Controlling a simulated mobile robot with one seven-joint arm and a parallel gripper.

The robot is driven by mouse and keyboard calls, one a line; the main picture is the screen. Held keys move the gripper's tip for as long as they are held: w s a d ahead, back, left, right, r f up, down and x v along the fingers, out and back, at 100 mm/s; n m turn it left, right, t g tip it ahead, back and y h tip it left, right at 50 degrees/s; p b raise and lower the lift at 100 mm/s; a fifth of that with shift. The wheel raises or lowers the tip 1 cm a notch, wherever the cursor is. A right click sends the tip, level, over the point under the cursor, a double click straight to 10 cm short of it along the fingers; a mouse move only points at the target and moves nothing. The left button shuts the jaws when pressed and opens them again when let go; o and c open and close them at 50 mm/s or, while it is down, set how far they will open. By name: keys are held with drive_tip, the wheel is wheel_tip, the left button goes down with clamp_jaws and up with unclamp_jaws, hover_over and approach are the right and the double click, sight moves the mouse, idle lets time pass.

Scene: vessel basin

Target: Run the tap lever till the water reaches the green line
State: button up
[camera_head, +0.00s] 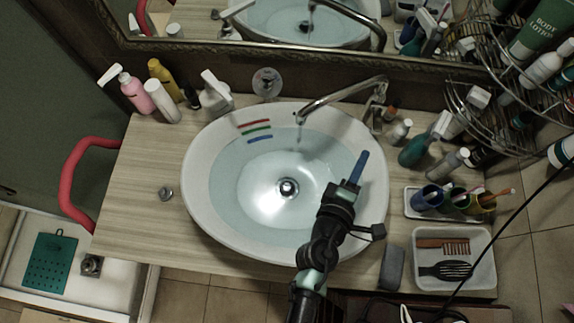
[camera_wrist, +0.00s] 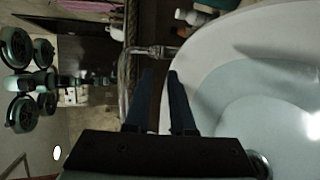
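The white oval basin (camera_head: 198,215) holds pale clear water over a round drain (camera_head: 288,188). Red (camera_head: 252,123), green (camera_head: 257,130) and blue (camera_head: 260,139) lines mark its upper left inner wall. The water edge lies near the blue line; its exact height is hard to tell. The chrome tap (camera_head: 340,92) stands behind the basin at right, its spout over the water; it also shows in the wrist view (camera_wrist: 152,50). I cannot make out its lever clearly or whether water runs. My gripper (camera_head: 361,158) is above the basin's right side, apart from the tap. In the wrist view its blue fingers (camera_wrist: 160,78) are apart and empty.
Bottles (camera_head: 415,148) crowd the counter right of the tap, below a wire rack (camera_head: 490,110). A cup tray (camera_head: 410,205) and a comb tray (camera_head: 480,283) lie at right. More bottles (camera_head: 140,92) stand at the back left. The left counter is mostly clear.

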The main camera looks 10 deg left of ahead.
clamp_jaws()
drive_tip(key=d+r+m+g+b, duration=0.35)
drive_tip(key=d+m, duration=0.55)
drive_tip(key=m, duration=0.5)
drive_tip(key=w+a+r+m+t+y, duration=0.2)
drive_tip(key=w+a+r+y, duration=0.1)
drive_tip(key=a+r+y, duration=0.2)
drive_tip(key=p, duration=0.2)
hover_over(377, 131)
drive_tip(key=shift+g, duration=0.25)
drive_tip(key=f, duration=0.5)
drive_tip(key=shift+w, duration=0.35)
drive_tip(key=shift+s+f+p, duration=0.15)
drive_tip(key=shift+s+f, duration=0.05)
drive_tip(key=shift+f, duration=0.45)
drive_tip(key=shift+s+f+p, duration=0.15)
drive_tip(key=shift+f, duration=0.45)
drive_tip(key=shift+s+f, duration=0.2)
drive_tip(key=shift+f, duration=0.6)
